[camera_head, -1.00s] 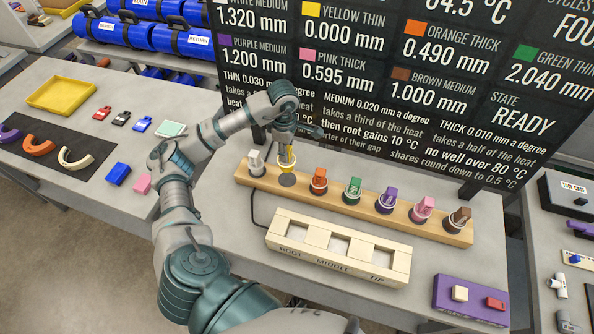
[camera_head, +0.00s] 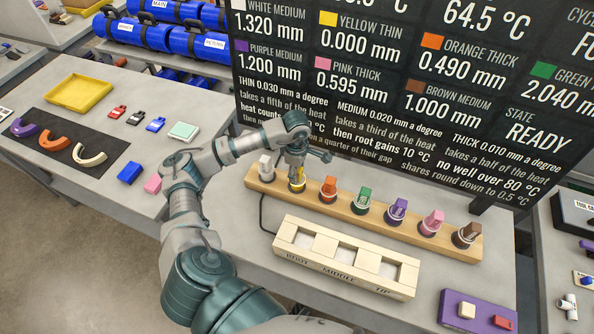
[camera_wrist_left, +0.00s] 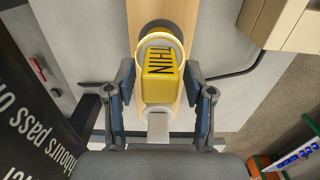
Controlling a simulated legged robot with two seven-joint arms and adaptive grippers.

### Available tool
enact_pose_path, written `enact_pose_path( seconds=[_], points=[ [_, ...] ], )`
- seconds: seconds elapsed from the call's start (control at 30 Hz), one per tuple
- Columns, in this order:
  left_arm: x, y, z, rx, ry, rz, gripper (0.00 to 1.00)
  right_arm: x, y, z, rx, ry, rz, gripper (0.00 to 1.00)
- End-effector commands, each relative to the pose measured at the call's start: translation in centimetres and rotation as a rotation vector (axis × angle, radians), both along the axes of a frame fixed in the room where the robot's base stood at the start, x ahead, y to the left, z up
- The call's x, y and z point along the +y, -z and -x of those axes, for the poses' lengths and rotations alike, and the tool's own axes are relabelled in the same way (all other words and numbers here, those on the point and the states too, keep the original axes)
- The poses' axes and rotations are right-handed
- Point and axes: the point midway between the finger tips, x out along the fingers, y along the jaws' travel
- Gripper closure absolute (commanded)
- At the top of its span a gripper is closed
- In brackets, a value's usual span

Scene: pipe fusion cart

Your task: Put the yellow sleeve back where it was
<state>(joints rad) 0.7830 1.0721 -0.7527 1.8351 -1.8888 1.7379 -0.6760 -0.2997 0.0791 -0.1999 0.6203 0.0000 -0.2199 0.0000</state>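The yellow sleeve (camera_head: 297,184), marked THIN, stands at the second place from the left on the wooden rack (camera_head: 343,206), between the white and orange sleeves. In the left wrist view the sleeve (camera_wrist_left: 161,75) is upright over a dark round base; whether it is fully seated is hard to tell. My left gripper (camera_head: 298,171) is directly above and around it. In the left wrist view the gripper's fingers (camera_wrist_left: 161,72) stand on both sides of the sleeve, with narrow gaps, so it looks open. My right gripper is not in view.
White (camera_head: 265,168), orange (camera_head: 328,189), green (camera_head: 361,200), purple, pink and brown sleeves share the rack. A cream three-slot block (camera_head: 346,257) lies in front. The dark display board (camera_head: 420,100) rises close behind.

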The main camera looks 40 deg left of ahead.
Motion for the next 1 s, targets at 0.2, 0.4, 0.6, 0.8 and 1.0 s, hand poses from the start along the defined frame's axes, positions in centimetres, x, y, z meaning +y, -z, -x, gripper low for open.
enact_pose_path(
  seconds=[0.2, 0.4, 0.6, 0.8, 1.0],
  points=[
    [-0.1, -0.1, 0.0, 0.000, 0.000, -0.001, 0.43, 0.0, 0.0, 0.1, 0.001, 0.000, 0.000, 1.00],
    [-0.1, -1.2, -0.1, -0.005, 0.001, -0.001, 0.43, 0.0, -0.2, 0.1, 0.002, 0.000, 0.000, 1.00],
    [-0.1, -5.4, -0.2, -0.005, 0.000, -0.002, 0.43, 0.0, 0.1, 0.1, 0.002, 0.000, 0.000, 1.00],
    [-0.1, -9.7, -0.1, -0.002, 0.003, -0.001, 0.43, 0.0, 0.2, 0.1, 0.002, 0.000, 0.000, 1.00],
    [-0.1, -11.9, -0.1, 0.002, 0.002, -0.002, 0.43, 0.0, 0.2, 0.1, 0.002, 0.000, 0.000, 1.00]
  ],
)
